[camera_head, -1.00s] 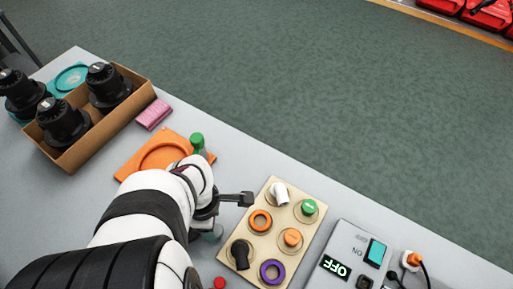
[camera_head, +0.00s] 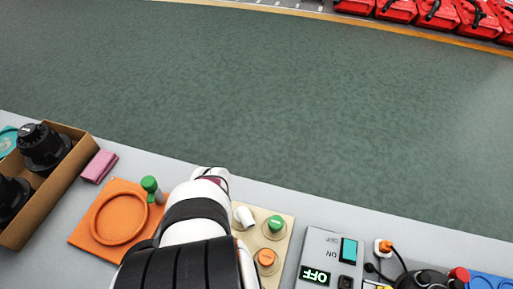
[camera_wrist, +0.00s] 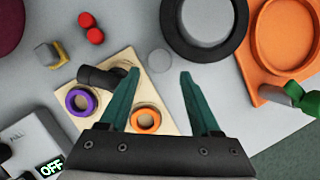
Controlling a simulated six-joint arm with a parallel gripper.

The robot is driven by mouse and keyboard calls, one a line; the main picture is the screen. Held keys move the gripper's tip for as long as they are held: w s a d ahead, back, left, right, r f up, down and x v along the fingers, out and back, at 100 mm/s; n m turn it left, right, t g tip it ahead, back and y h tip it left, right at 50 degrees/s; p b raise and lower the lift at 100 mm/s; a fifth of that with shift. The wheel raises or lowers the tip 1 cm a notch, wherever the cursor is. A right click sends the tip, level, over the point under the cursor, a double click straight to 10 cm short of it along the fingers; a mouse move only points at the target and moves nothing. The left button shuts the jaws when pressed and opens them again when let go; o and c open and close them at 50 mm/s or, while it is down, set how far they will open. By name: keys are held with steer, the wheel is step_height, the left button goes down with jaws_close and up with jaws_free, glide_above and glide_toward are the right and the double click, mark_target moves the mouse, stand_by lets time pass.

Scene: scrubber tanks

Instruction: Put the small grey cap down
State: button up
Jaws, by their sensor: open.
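In the wrist view my gripper (camera_wrist: 160,78) is open, with nothing between its two green fingers. A small grey round piece (camera_wrist: 159,61), which looks like the grey cap, lies on the grey table just beyond the fingertips. It sits by the edge of the tan board (camera_wrist: 160,92), apart from both fingers. Its colour nearly matches the table, so its height is hard to tell. In the head view my arm hides the gripper and the cap.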

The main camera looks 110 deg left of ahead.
steer(key=x, duration=0.7)
steer(key=shift+d+f, duration=0.15)
jaws_close()
